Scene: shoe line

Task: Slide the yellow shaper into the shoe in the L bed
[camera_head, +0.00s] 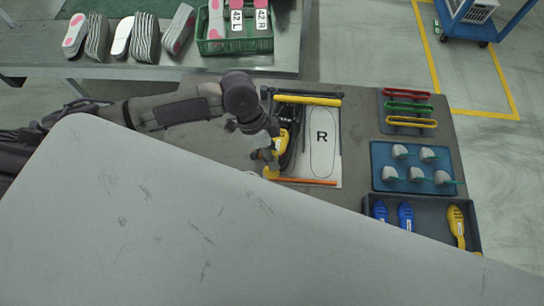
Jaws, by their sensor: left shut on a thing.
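My left gripper (267,155) is over the left side of the bed board (333,150), shut on a yellow shaper (283,140). A black shoe (290,115) lies in the left bed, toe and heel direction hard to tell. The shaper is at the near part of the shoe; how far it is inside cannot be told. The gripper and wrist hide part of both. The right bed is empty and shows an outline with the letter R (321,137). My right gripper is not in view.
A large pale grey panel (200,230) fills the foreground and hides the near table. At right are red, green and yellow handles (407,94), a blue tray (378,155) of grey pieces, and a dark tray (430,206) with blue and yellow shapers. A green crate (235,46) stands behind.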

